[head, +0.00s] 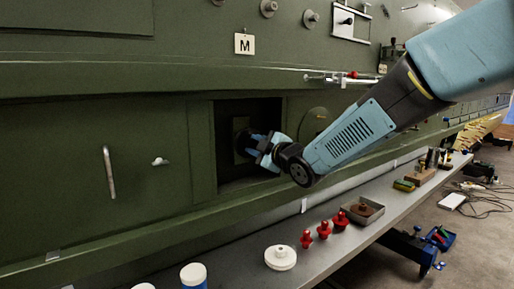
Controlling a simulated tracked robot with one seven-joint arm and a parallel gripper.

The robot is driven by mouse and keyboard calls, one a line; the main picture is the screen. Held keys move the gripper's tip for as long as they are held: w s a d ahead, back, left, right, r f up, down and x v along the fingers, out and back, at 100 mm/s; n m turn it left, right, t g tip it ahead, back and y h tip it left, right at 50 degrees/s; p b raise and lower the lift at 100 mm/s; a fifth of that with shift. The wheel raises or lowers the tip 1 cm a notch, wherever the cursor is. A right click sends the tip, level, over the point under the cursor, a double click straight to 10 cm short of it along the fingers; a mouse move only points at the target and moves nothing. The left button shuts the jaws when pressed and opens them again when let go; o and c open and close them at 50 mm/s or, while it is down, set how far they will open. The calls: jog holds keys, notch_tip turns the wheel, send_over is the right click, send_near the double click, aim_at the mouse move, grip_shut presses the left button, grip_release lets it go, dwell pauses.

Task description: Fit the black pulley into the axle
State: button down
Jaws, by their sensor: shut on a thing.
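My gripper (257,147) reaches from the right into a dark square opening (245,178) in the green fuselage panel. It is shut on the black pulley (240,144), a dark round shape at the left side of the fingers. The pulley is in deep shade inside the opening. I cannot make out the axle, and I cannot tell whether the pulley touches it. My wrist hides part of the right side of the opening.
A grey shelf (330,252) runs below the opening. It holds a white round part (281,257), several red knobs and a metal tray (360,212). A round plate (317,120) sits right of the opening. A handle (109,172) sticks out at left.

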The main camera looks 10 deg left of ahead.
jog(key=shift+x, duration=1.25)
dwell(0.3)
jog(key=c, duration=0.7)
grip_release()
jog(key=shift+v, duration=2.5)
jog(key=s+d+f+m+h, duration=0.15)
jog(key=d+m+h, duration=0.4)
jog(key=d, duration=0.75)
jog(key=s+d+m+h, duration=0.3)
jog(key=d+m+h, duration=0.3)
jog(key=d, duration=0.7)
jog(key=s+d+f+m+g, duration=0.2)
jog(key=s+d+m, duration=0.1)
jog(key=s, duration=0.4)
jog(key=s+d+f+m+g+h, duration=0.1)
jog(key=s+d+f+m+g, duration=0.1)
jog(key=s+d, duration=0.3)
jog(key=s+d+f+m+g+h, duration=0.1)
jog(key=s+d+m, duration=0.3)
jog(key=s, duration=0.5)
jog(key=shift+d+f+m+g, duration=0.4)
jog(key=shift+f+m+g, duration=0.2)
jog(key=shift+f, duration=0.2)
